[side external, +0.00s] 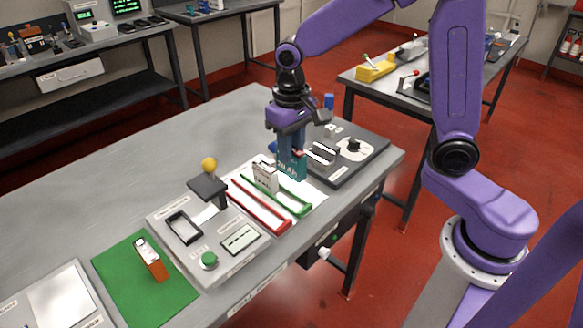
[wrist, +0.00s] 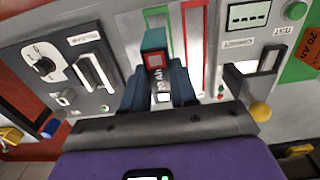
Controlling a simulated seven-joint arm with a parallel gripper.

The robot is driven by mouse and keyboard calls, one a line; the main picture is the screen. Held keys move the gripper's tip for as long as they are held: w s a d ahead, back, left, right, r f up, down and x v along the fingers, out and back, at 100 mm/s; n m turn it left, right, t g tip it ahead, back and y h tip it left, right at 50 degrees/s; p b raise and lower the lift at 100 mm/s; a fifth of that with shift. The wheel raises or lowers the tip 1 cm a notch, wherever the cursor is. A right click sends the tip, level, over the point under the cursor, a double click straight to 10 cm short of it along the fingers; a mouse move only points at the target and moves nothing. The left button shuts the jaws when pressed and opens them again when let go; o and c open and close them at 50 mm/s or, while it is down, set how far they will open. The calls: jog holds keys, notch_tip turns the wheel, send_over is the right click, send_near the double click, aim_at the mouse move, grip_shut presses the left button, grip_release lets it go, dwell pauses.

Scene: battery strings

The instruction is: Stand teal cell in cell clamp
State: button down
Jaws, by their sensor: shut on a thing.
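The teal cell (side external: 291,166), marked "20 Ah", is upright in my gripper (side external: 290,150), over the far end of the white board with the rails. In the wrist view the cell (wrist: 154,44) sits between the two fingers of my gripper (wrist: 158,88), its teal end and a red patch showing. Its lower end is near the board; I cannot tell if it touches. A grey fixture with a dark plate and yellow knob (side external: 209,164), seemingly the cell clamp, stands to the left, apart from the cell. The knob also shows in the wrist view (wrist: 260,111).
A dark panel with a dial (side external: 354,145) is right of the cell. The table's far left is clear.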

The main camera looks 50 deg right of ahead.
jog(key=r, duration=0.4)
jog(key=d+r, duration=0.1)
jog(key=r, duration=0.1)
jog(key=shift+w+r, duration=0.1)
jog(key=shift+w, duration=0.15)
jog(key=w+d, duration=0.2)
jog(key=d, duration=0.6)
jog(key=w+d, duration=0.3)
jog(key=d, duration=0.4)
jog(key=shift+s+f, duration=0.15)
jog(key=shift+f, duration=1.15)
jog(key=shift+s+f, duration=0.1)
jog(key=shift+f, duration=1.2)
jog(key=shift+f, duration=4.3)
jog(key=shift+f, duration=0.2)
jog(key=c, duration=0.8)
grip_release()
